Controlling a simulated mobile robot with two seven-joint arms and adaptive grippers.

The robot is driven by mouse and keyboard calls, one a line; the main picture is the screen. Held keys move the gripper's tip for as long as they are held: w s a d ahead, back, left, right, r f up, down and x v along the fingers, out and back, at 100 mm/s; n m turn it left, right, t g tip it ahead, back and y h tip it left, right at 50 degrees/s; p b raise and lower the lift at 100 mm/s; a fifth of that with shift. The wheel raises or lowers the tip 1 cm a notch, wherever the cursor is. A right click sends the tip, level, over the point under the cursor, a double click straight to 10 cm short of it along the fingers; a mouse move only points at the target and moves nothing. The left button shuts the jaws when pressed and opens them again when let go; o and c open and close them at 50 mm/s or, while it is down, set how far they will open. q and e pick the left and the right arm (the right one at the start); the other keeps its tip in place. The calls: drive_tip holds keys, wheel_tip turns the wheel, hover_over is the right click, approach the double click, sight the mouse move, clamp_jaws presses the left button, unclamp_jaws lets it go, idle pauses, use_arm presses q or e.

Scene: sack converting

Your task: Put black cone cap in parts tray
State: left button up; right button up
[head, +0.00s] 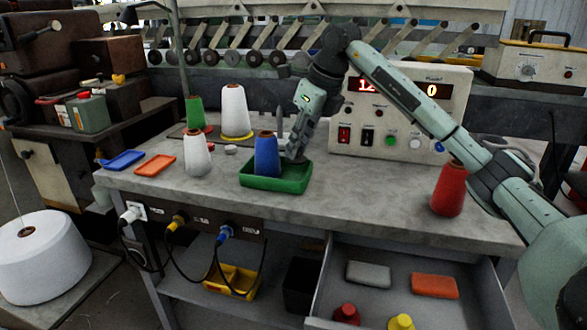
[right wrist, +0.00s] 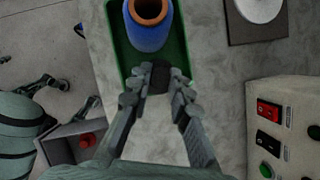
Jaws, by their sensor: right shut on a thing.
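The green tray (head: 275,184) stands on the grey bench with a blue cone (head: 266,156) upright in it; both also show in the right wrist view, the tray (right wrist: 178,50) and the blue cone (right wrist: 148,28). My right gripper (head: 296,152) reaches down at the tray's right end. In the right wrist view its fingers (right wrist: 158,82) are shut on a small black cap (right wrist: 159,75), held beside the blue cone at the tray's end. In the head view the cap is hidden by the fingers. Whether it touches the tray floor I cannot tell.
A white cone (head: 197,154), a tall white cone (head: 235,111) and a green cone (head: 195,113) stand to the left. A control box (head: 400,112) stands behind; a red cone (head: 448,190) stands right.

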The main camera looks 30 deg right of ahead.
sight(299, 159)
drive_tip(key=shift+f, duration=0.45)
wheel_tip(299, 159, down, 3)
drive_tip(key=shift+f, duration=0.5)
use_arm(q)
drive_tip(key=shift+r, duration=0.35)
drive_tip(key=shift+f, duration=0.1)
use_arm(e)
drive_tip(key=shift+f, duration=0.1)
drive_tip(key=o, duration=0.5)
use_arm(q)
drive_tip(key=shift+s, duration=0.1)
use_arm(e)
drive_tip(key=shift+o, duration=0.2)
